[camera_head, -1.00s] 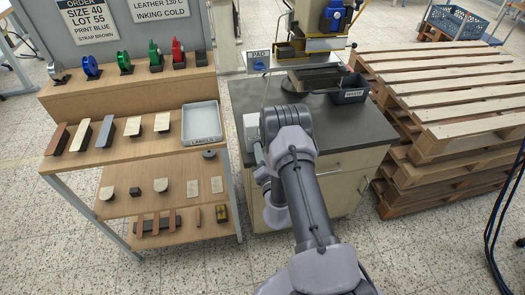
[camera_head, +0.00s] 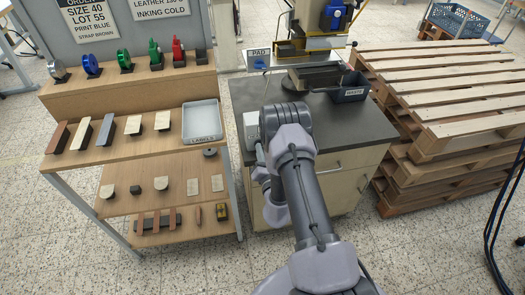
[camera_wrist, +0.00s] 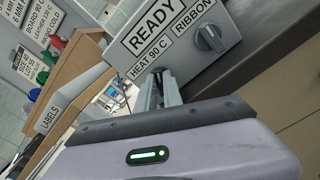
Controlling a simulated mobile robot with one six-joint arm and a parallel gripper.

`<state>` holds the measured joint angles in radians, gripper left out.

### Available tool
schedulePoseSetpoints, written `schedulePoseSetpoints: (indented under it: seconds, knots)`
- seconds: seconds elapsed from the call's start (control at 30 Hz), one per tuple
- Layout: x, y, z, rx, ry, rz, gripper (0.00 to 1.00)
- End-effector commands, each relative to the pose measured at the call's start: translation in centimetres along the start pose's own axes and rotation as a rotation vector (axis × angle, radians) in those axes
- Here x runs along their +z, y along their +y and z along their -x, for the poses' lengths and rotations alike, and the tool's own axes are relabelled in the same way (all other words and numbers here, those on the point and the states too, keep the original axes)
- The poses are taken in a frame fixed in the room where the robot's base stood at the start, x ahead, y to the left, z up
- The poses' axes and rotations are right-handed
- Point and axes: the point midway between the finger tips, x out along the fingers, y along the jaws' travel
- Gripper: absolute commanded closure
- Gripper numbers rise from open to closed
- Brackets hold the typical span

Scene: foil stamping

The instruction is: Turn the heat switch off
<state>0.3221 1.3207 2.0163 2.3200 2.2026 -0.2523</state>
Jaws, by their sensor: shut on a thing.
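The control box (camera_wrist: 180,38) fills the top of the wrist view, tilted, with READY, HEAT 90 C and RIBBON labels. The same pale box (camera_head: 251,128) shows at the left edge of the dark worktop in the head view. My gripper (camera_wrist: 163,86) is at the box face, just below the HEAT 90 C label. It is shut on the heat switch (camera_wrist: 156,72), mostly hidden between the fingers, so its setting cannot be read. The grey ribbon knob (camera_wrist: 210,38) is to the right, clear of the fingers. In the head view my arm hides most of the gripper.
The stamping press (camera_head: 320,50) stands on the bench (camera_head: 350,125) behind the box, with a waste bin (camera_head: 350,92) beside it. A shelf rack with a LABELS tray (camera_head: 201,123) is close on the left. Stacked pallets (camera_head: 450,100) stand on the right.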

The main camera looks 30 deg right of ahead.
Motion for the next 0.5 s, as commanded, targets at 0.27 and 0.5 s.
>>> schedulePoseSetpoints:
  seconds: [0.27, 0.5]
  knots:
    - [0.14, 0.21, -0.11, 0.001, -0.004, 0.240, 1.00]
    - [0.13, 0.31, -0.13, 0.001, -0.005, 0.403, 1.00]
